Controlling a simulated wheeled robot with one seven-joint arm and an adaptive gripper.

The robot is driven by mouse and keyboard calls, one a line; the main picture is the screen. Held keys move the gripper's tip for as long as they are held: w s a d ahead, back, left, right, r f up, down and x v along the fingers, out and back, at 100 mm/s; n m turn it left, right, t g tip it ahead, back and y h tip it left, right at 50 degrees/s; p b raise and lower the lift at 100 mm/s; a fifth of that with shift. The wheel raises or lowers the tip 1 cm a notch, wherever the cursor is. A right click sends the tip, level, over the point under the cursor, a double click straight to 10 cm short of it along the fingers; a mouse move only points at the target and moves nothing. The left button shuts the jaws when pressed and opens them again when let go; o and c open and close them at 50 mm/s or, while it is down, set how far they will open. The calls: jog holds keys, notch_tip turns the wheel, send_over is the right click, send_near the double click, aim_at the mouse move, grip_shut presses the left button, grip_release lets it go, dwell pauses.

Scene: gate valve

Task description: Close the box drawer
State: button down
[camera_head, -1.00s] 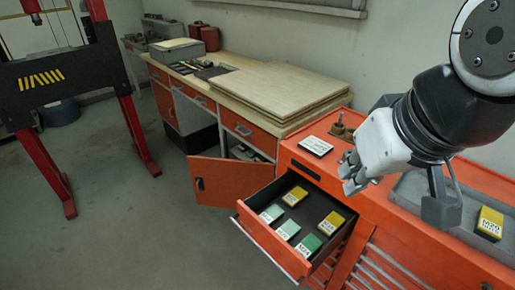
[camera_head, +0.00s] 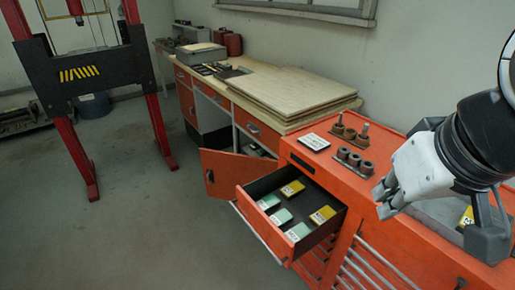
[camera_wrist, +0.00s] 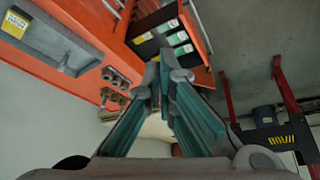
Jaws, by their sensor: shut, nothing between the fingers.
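The box drawer (camera_head: 287,215) is pulled out of the orange tool cabinet (camera_head: 372,195). It holds several small green and yellow boxes. In the wrist view the open drawer (camera_wrist: 205,80) shows beyond my fingertips, upside down. My gripper (camera_head: 382,203) is shut and empty. It is in the air to the right of the drawer, near the cabinet's front edge, apart from the drawer. My gripper also shows in the wrist view (camera_wrist: 162,68), fingers together.
An orange cupboard door (camera_head: 228,172) stands open left of the drawer, under the wooden workbench (camera_head: 290,92). Metal sockets (camera_head: 350,157) and a white label card (camera_head: 314,141) lie on the cabinet top. A red press frame (camera_head: 75,140) stands at left. The floor before the drawer is clear.

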jog(key=w+a+f+n+g+h+b, duration=0.2)
jog(key=w+a+f+n+b, duration=0.4)
jog(key=f, duration=0.4)
jog(key=w+a+f+n+g+h+b, duration=0.2)
jog(key=w+a+f+n+b, duration=0.4)
jog(key=f, duration=0.4)
jog(key=w+a+f+n+t+h+b, duration=0.1)
jog(key=a+f+n+t+h+b, duration=0.15)
jog(key=a+f+n, duration=0.6)
jog(key=a+f+n+t+h+b, duration=0.1)
jog(key=a+f+n+b, duration=0.4)
jog(key=f, duration=0.6)
jog(key=w+d+f+m, duration=0.1)
jog(key=w+d+f, duration=0.5)
jog(key=d, duration=0.2)
jog(key=shift+d+f+b, duration=0.2)
jog(key=shift+f+b, duration=0.1)
jog(key=shift+f, duration=0.05)
jog(key=shift+w, duration=0.15)
